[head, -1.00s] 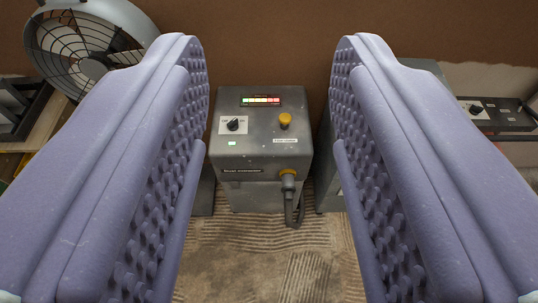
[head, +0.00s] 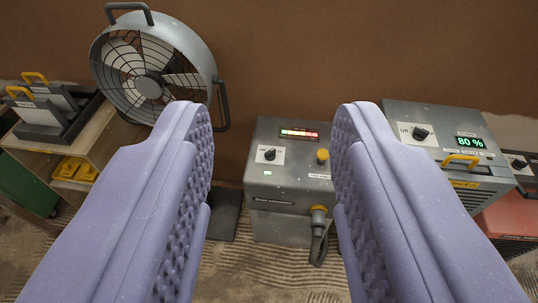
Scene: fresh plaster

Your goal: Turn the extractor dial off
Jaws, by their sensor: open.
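The grey dust extractor (head: 290,192) stands on the floor in the middle of the head view. Its black dial (head: 270,155) sits on a white plate at the left of the top panel. A lit bar display (head: 299,134) shows above, and a yellow knob (head: 322,156) sits to the right. My gripper (head: 272,112) is open and empty. Its lilac, knobbly fingers frame the extractor in the picture, and the right finger covers part of its right side. The dial's small markings are too small to read.
A grey box (head: 462,180) at right has its own "Off" dial (head: 420,133) and an 80 % display. A round fan (head: 150,80) stands left of the extractor. A wooden shelf unit (head: 65,150) is further left. A hose hangs at the extractor's front.

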